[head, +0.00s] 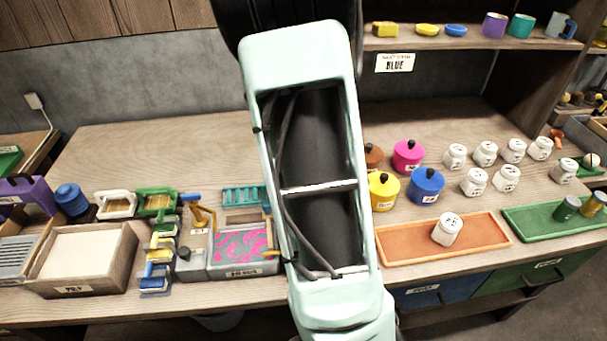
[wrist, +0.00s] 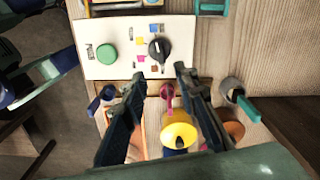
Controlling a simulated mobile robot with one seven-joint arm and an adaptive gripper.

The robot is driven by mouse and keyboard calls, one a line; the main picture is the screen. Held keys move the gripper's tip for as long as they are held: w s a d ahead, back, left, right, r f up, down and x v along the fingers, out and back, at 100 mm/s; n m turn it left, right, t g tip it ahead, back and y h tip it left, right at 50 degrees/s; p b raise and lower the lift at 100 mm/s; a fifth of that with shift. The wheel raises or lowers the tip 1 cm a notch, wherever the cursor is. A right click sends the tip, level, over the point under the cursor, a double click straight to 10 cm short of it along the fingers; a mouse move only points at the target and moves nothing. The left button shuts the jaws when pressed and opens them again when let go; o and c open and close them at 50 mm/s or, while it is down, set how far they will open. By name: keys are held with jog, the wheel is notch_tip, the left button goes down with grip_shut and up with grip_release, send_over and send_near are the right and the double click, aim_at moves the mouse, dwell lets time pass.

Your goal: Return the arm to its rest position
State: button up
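My pale mint-green arm (head: 355,190) rises across the middle of the head view and hides part of the bench. My gripper is not visible in the head view. In the wrist view my gripper (wrist: 160,88) shows two dark fingers spread apart. A yellow round thing (wrist: 178,132) and a magenta piece (wrist: 167,92) show in the gap, seemingly beyond the fingers. I see no finger touching them. Past the fingertips is a white panel (wrist: 115,35) with a green button (wrist: 107,53) and a black knob (wrist: 159,48).
One jar (head: 447,229) stands on an orange tray (head: 400,243). A shelf with cups is at upper right.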

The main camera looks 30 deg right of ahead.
jog(key=shift+r, duration=0.5)
